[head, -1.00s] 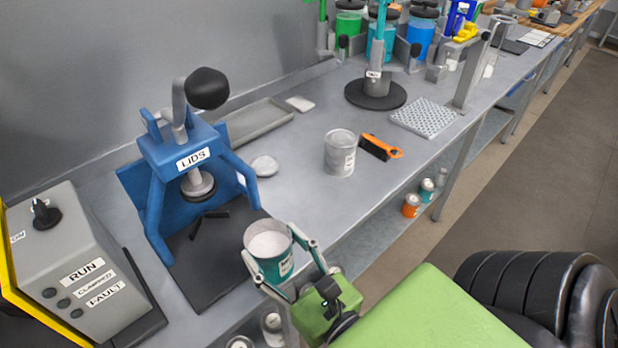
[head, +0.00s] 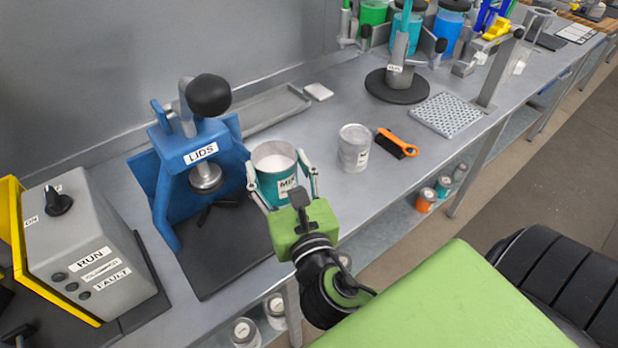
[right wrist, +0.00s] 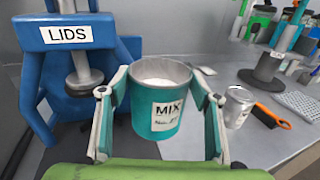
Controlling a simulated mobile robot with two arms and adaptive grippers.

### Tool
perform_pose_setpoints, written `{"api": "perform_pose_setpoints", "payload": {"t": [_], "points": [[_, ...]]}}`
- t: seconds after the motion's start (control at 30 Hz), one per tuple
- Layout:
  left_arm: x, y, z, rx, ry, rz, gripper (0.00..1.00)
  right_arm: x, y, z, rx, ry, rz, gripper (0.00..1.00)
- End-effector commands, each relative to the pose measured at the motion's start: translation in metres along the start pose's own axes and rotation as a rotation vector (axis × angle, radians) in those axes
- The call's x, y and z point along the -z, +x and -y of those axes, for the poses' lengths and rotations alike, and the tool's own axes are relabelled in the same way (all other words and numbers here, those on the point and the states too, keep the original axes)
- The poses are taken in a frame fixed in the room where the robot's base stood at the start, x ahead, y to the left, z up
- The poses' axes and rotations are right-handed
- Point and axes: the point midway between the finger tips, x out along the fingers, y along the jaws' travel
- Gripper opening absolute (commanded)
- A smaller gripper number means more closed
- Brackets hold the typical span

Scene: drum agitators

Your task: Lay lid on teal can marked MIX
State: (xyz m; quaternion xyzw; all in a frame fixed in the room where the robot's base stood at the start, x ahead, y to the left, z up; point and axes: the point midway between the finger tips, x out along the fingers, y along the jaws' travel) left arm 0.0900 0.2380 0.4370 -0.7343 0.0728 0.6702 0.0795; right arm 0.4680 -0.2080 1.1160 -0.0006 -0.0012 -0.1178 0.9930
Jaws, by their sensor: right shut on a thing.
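The teal can with a white MIX label (head: 278,180) is upright and open-topped, with pale contents inside. It also shows in the right wrist view (right wrist: 157,112). My right gripper (head: 283,178) is shut around its sides, at the right edge of the black base of the blue LIDS press (head: 200,152). I cannot tell whether the can touches the bench. No loose lid shows now; the spot behind the can is hidden. The press's round metal head (head: 206,177) hangs over its base. My left gripper is not in view.
A shallow tray (head: 268,108) and small white block (head: 318,91) lie behind. A RUN/FAULT control box (head: 88,240) is at left. The bench between tray and grey can is clear.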

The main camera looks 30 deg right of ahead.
Motion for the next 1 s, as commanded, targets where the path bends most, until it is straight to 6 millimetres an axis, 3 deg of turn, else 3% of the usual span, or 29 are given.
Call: {"api": "perform_pose_setpoints", "payload": {"t": [0.33, 0.5, 0.87, 1.0], "points": [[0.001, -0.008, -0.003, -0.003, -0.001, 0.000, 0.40, 0.032, 0.051, 0.059, 0.004, -0.007, 0.002, 0.24], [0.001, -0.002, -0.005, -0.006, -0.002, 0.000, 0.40, 0.064, 0.067, 0.076, 0.002, -0.003, 0.001, 0.24], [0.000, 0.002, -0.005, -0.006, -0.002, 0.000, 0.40, 0.090, 0.082, 0.093, 0.003, -0.002, 0.003, 0.24], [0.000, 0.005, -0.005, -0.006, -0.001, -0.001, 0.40, 0.110, 0.083, 0.095, 0.002, 0.000, 0.000, 0.24]]}}
